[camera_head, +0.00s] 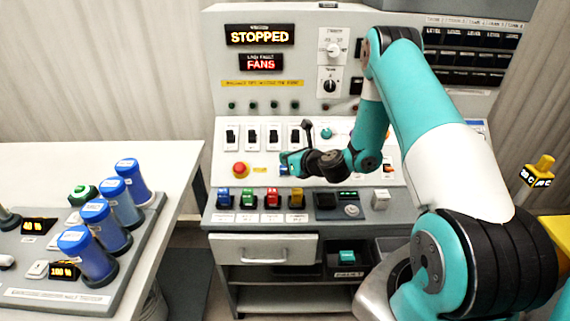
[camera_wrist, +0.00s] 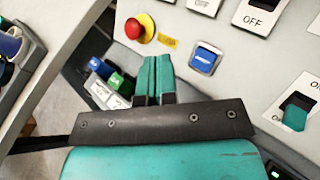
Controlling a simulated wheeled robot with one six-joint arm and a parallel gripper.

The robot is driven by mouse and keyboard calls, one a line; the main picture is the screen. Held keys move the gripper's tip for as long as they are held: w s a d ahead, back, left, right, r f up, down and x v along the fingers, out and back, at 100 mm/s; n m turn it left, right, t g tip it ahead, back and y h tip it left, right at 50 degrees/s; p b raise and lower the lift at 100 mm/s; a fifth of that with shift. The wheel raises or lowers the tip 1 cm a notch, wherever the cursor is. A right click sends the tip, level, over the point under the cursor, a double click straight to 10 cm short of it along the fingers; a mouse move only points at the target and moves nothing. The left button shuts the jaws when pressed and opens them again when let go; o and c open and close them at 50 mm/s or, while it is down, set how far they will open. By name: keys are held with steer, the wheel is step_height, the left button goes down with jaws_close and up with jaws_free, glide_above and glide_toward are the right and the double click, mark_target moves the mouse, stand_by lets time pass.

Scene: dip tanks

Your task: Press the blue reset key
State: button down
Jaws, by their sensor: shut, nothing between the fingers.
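The blue reset key (camera_wrist: 206,58) is a square blue button with small pale lettering, set in the sloped grey panel. In the head view a bit of it (camera_head: 284,170) shows beside my gripper, which partly covers it. My gripper (camera_head: 287,161) is above the sloped panel, to the right of the red mushroom button. In the wrist view its teal fingers (camera_wrist: 153,78) are shut together with nothing between them. There the key lies to the right of and above the fingertips, apart from them in the picture. I cannot tell the height of the fingertips above the panel.
A red mushroom button (camera_head: 240,169) is left of the key. Several OFF switches (camera_head: 252,136) stand above it. Coloured keys (camera_head: 247,198) line the lower ledge. A lit display reads STOPPED (camera_head: 260,36). Blue-capped cylinders (camera_head: 90,255) stand on the left bench.

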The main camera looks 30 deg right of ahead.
steer(key=shift+w+d+f+b, duration=0.5)
steer(key=shift+w+f+b, duration=0.3)
steer(key=shift+f, duration=0.35)
steer(key=shift+w+d+f+b, duration=0.5)
steer(key=shift+w+f+b, duration=0.3)
steer(key=shift+f, duration=0.35)
steer(key=shift+w+d+f+b, duration=0.5)
steer(key=shift+w+f+b, duration=0.25)
steer(key=shift+f, duration=0.4)
steer(key=shift+f, duration=0.1)
steer(key=shift+w+d+f, duration=0.15)
steer(key=shift+w+f, duration=0.05)
steer(key=shift+w+d+f+b, duration=0.1)
steer(key=shift+w+f+b, duration=0.1)
steer(key=shift+f+b, duration=0.2)
steer(key=shift+r, duration=0.15)
stand_by(0.5)
steer(key=shift+s+a+r+p, duration=0.25)
steer(key=shift+s+r+p, duration=0.2)
steer(key=shift+r+p, duration=0.15)
